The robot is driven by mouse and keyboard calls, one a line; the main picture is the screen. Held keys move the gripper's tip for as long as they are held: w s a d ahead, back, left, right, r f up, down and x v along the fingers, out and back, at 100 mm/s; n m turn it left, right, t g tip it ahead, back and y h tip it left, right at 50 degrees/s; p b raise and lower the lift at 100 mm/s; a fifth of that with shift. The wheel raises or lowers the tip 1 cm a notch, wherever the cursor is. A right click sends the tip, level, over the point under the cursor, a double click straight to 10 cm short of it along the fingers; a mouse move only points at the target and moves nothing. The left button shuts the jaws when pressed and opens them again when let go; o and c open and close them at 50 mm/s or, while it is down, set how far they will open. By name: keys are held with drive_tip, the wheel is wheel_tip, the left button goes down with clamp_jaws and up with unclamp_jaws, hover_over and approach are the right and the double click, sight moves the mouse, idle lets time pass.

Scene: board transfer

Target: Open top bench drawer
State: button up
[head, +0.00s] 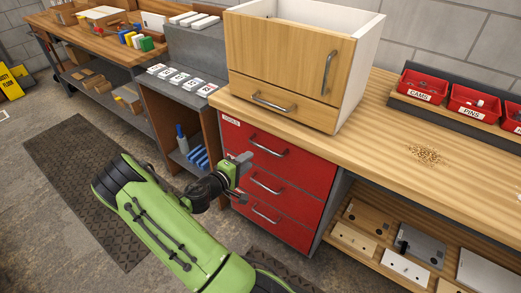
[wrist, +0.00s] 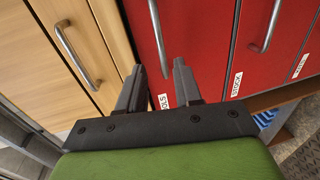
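The top bench drawer (head: 295,160) is the uppermost red drawer front under the wooden bench top, and it looks closed. Its grey bar handle (head: 268,147) also shows in the wrist view (wrist: 157,30). My gripper (head: 246,158) is in front of the red drawers, near the left end of this handle. In the wrist view, my gripper (wrist: 158,80) has its two fingers spread, with the near end of the top handle showing in the gap between them. I cannot tell whether they touch it or how far off it is.
Two more red drawers with handles (head: 265,183) (head: 265,214) sit below, both closed. A wooden cabinet (head: 290,60) with its own drawer handle (head: 272,104) stands on the bench top. An open shelf (head: 195,150) with blue items is to the left.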

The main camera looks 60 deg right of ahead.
sight(263, 149)
drive_tip(key=b+x, duration=0.1)
drive_tip(key=x, duration=1)
drive_tip(key=shift+a, duration=0.1)
clamp_jaws()
